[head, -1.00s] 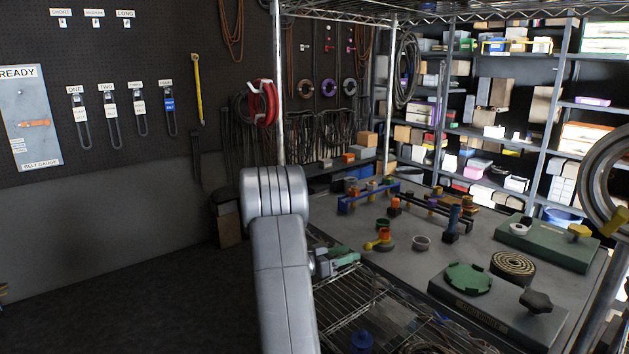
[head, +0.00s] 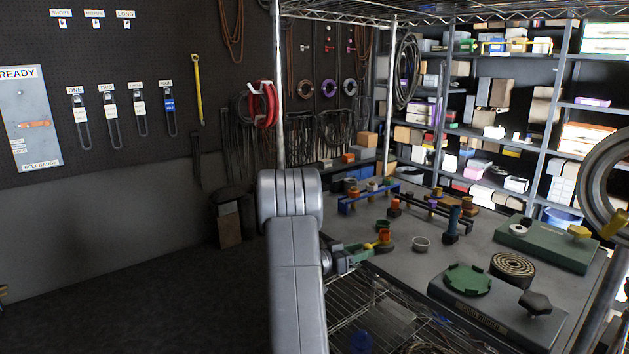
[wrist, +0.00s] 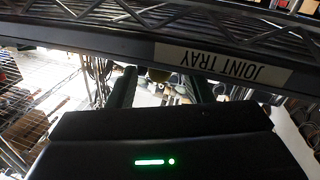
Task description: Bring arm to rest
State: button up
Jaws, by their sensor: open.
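My grey arm (head: 292,240) rises at the lower middle of the head view, bent at a rounded joint. My gripper (head: 362,251) shows small past the right side of the arm, with greenish fingers at the near left edge of the grey work table (head: 455,255). In the wrist view my gripper (wrist: 163,82) has its two dark fingers apart, and nothing is seen held between them.
A wire rack (head: 350,300) lies below the gripper, and a chrome post (head: 280,100) stands behind the arm. In the wrist view a dark bar labelled JOINT TRAY (wrist: 222,62) crosses close above the fingers. Open floor (head: 130,290) lies at left.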

jog(key=shift+x, duration=0.85)
jog(key=shift+s+d+f+n+t+y+b, duration=0.1)
jog(key=shift+s+f+n+t+y+b, duration=0.2)
jog(key=shift+t+b, duration=0.3)
jog(key=shift+s+d+r+n+t+y+b, duration=0.1)
jog(key=shift+s+n+t+y+b, duration=0.05)
jog(key=shift+n+t+y+b, duration=0.2)
jog(key=shift+s+d+r+n+t+y+b, duration=0.15)
jog(key=shift+n+t+b, duration=0.15)
jog(key=shift+t, duration=0.15)
jog(key=shift+r, duration=0.1)
